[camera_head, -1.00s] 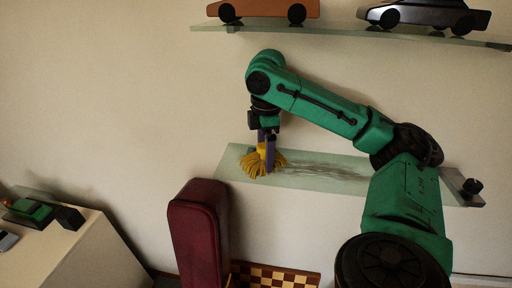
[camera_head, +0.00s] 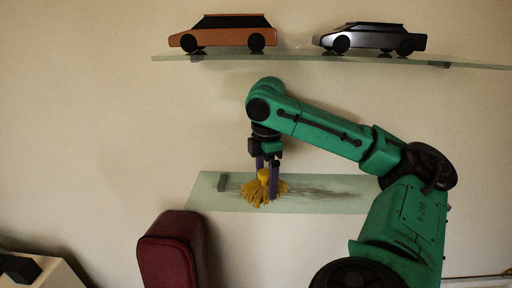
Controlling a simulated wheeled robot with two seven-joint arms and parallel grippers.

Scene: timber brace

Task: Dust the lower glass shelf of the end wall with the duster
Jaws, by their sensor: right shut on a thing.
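The lower glass shelf (camera_head: 222,204) is a pale green pane on the end wall, in the middle of the head view. A grey dust streak runs along it to the right of the duster, and a grey patch shows near its left end. My right gripper (camera_head: 267,176) points down over the shelf and is shut on the yellow duster (camera_head: 258,193). The duster's strands are splayed at the shelf's surface. My green right arm hides the shelf's right end. My left gripper is not in view.
An upper glass shelf (camera_head: 300,56) above holds an orange model car (camera_head: 224,34) and a silver model car (camera_head: 370,39). A dark red upholstered chair back (camera_head: 170,255) stands in front, below the lower shelf's left end. A pale cabinet (camera_head: 50,277) is at lower left.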

